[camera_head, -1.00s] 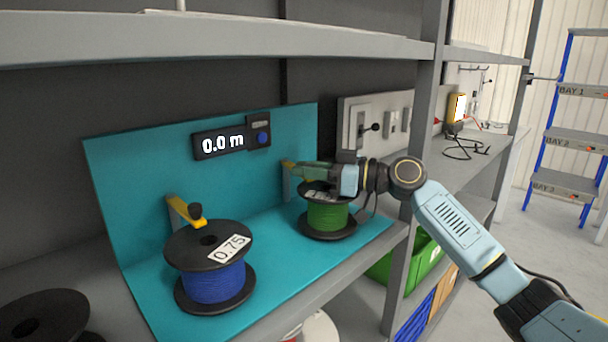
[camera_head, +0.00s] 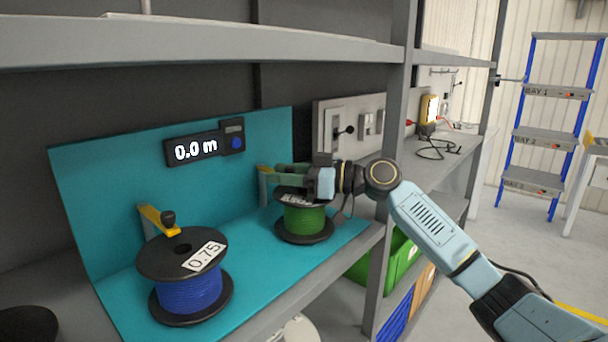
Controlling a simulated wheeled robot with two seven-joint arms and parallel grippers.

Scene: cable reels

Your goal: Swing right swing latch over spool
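The green spool (camera_head: 304,219) stands upright on the teal board, its black top flange partly hidden by my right gripper. The latch arm is mostly hidden by the fingers. My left gripper is out of view.
A display (camera_head: 197,148) reading 0.0 m is on the teal back panel (camera_head: 110,190). A shelf (camera_head: 230,38) runs overhead and a grey upright (camera_head: 396,180) stands right.

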